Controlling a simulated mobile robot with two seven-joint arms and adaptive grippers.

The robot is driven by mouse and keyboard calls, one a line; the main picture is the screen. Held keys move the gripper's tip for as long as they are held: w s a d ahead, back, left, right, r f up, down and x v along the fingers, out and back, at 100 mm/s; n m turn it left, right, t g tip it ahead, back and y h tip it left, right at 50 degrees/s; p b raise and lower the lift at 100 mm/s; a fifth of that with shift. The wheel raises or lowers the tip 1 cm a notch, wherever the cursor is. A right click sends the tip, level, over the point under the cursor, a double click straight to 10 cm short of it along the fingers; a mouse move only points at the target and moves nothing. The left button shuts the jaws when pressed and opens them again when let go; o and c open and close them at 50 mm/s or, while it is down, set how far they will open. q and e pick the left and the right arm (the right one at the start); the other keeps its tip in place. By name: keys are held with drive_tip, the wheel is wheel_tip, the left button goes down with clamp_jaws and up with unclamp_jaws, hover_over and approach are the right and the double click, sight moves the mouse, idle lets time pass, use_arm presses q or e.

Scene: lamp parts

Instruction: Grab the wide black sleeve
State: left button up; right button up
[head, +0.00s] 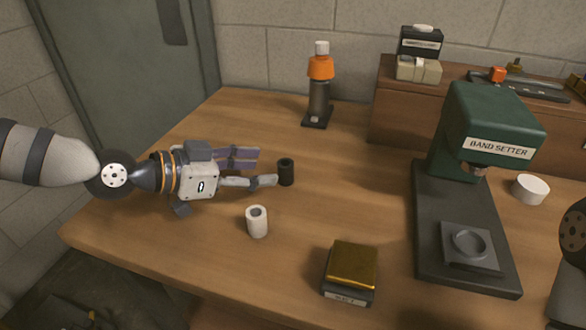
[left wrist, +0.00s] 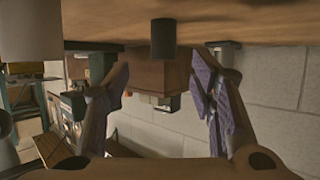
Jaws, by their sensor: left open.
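The black sleeve (head: 286,172) is a short dark hollow cylinder standing upright on the wooden table. My left gripper (head: 266,167) is open and level, with its fingers pointing right at the sleeve. The fingertips are close to its left side. In the left wrist view, which is upside down, the sleeve (left wrist: 163,40) shows ahead in the gap between the two spread fingers (left wrist: 160,72). Nothing is held between them. Whether a fingertip touches the sleeve I cannot tell. My right gripper is out of view.
A white hollow cylinder (head: 257,222) stands in front of my left gripper. A gold-topped block (head: 350,265) is nearer the front edge. The green band setter (head: 489,125) stands to the right, with a white disc (head: 530,189) beside it. An orange-topped bottle (head: 319,85) stands behind.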

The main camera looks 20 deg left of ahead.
sight(285, 163)
use_arm(q)
drive_tip(key=b+x, duration=0.1)
drive_tip(key=x, duration=0.6)
drive_tip(key=shift+w+a+r, duration=0.1)
drive_tip(key=shift+w, duration=0.05)
drive_tip(key=shift+w+r, duration=0.1)
drive_tip(key=shift+w, duration=0.1)
drive_tip(key=shift+r, duration=0.1)
drive_tip(key=c, duration=1.2)
